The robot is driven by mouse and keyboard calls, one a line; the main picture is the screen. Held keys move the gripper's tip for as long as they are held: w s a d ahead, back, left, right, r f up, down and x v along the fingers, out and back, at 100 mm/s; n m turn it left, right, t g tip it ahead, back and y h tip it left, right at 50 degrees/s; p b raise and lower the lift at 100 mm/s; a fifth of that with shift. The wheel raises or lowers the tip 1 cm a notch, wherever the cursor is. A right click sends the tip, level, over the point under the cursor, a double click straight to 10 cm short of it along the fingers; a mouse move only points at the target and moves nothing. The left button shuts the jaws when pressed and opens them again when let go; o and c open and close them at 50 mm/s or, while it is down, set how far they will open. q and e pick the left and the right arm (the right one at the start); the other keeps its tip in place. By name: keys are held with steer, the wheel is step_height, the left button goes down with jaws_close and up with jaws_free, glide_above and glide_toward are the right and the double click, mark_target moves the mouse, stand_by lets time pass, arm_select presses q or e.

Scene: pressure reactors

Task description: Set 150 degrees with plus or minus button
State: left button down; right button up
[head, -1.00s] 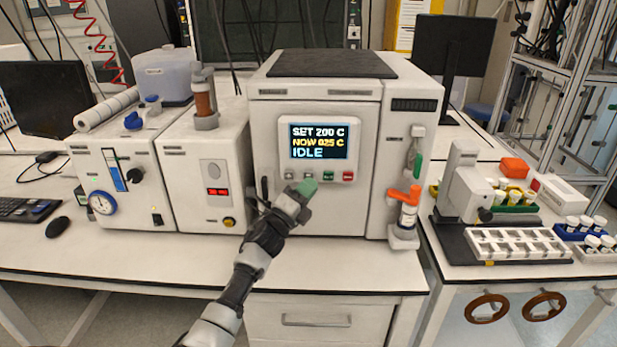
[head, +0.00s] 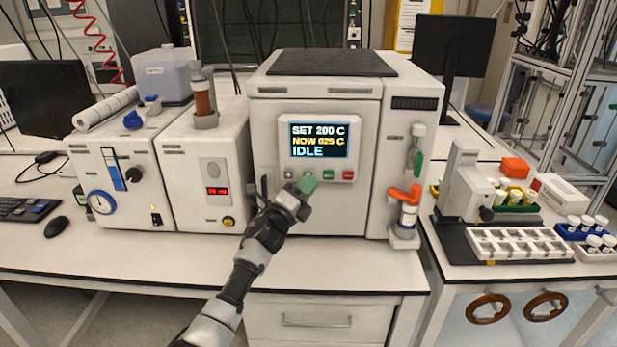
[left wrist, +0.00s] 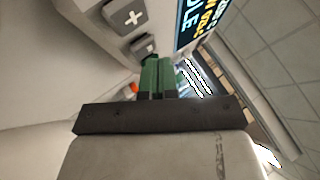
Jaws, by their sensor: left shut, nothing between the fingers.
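The white reactor (head: 270,190) stands mid-table in the head view. Its screen (head: 319,140) reads SET 200 C, NOW 025 C, IDLE. A button row runs below the screen. My left gripper (head: 307,184) is shut and empty, its green fingertips in front of the row near the second button from the left. In the left wrist view the plus button (left wrist: 127,14) is uncovered. A second grey button (left wrist: 143,46) lies just beyond the fingertips (left wrist: 157,76); its sign is not readable and contact cannot be told. My right gripper is not in view.
A green button (head: 328,175) and a red button (head: 348,175) sit to the right of my fingertips. An orange-handled part (head: 404,194) projects at the reactor's right. The table front is clear.

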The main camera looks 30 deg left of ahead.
arm_select(q)
steer(key=shift+w+a+b, duration=0.15)
steer(key=shift+w+b, duration=0.1)
steer(key=shift+b, duration=0.1)
stand_by(0.4)
stand_by(0.4)
steer(key=shift+s+d+p, duration=0.3)
steer(key=shift+s+d, duration=0.1)
steer(key=shift+s, duration=0.25)
steer(key=s+d, duration=0.1)
steer(key=s+p, duration=0.1)
steer(key=s, duration=0.1)
steer(key=s+d+p, duration=0.1)
steer(key=shift+s+d, duration=0.15)
steer(key=shift+d, duration=0.15)
steer(key=shift+f, duration=0.1)
stand_by(0.6)
